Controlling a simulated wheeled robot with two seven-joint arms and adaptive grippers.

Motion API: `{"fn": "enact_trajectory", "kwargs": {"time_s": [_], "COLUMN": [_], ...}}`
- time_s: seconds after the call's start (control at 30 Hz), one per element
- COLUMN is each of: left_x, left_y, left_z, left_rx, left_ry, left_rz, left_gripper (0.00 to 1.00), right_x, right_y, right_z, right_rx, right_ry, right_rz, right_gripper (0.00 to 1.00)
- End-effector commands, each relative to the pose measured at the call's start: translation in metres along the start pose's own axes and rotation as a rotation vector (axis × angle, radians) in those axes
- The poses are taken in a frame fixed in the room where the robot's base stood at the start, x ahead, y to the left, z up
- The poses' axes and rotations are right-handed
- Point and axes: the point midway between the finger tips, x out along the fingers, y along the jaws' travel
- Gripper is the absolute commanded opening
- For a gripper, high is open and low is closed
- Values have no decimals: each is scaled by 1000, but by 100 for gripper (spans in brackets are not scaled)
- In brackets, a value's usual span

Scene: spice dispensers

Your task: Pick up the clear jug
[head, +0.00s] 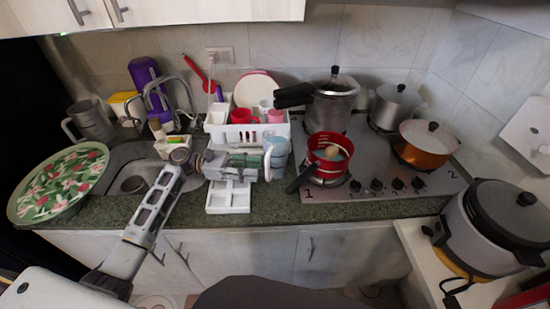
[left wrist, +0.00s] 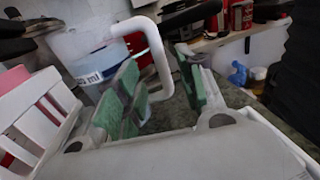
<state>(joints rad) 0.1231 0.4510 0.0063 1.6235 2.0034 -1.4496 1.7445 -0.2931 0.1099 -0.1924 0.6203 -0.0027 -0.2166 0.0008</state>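The clear jug (head: 277,150) stands upright on the counter, in front of the white dish rack's right end. In the left wrist view the jug (left wrist: 88,66) shows its clear wall, a blue band with "ml" lettering and a white handle. My left gripper (head: 260,160) is at the jug's left side, level with its body. In the left wrist view the gripper (left wrist: 158,68) is open, with its green pads on either side of the handle. A gap shows between the pads and handle; contact is not clear. My right gripper is not in view.
The white rack (head: 245,132) holds cups and a plate just behind. A white divided tray (head: 229,198) lies in front, under my left gripper. A red pot (head: 329,158) with a dark handle stands close right on the stove (head: 385,165). The sink (head: 128,160) is left.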

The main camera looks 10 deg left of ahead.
Motion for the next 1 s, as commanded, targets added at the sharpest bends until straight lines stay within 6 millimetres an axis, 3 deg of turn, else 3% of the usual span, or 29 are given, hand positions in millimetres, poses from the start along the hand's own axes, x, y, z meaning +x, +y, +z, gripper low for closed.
{"fn": "enact_trajectory", "kwargs": {"time_s": [0.27,0.7,1.0], "left_x": [4,47,52], "left_y": [0,-2,-2], "left_z": [1,6,5], "left_rx": [0,0,0], "left_ry": [-1,-1,0], "left_rz": [0,-1,0], "left_gripper": [39,39,39], "right_x": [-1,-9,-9], "right_y": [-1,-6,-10], "right_z": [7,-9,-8], "right_rx": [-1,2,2], "right_ry": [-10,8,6], "right_rz": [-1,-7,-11], "right_gripper": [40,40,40]}}
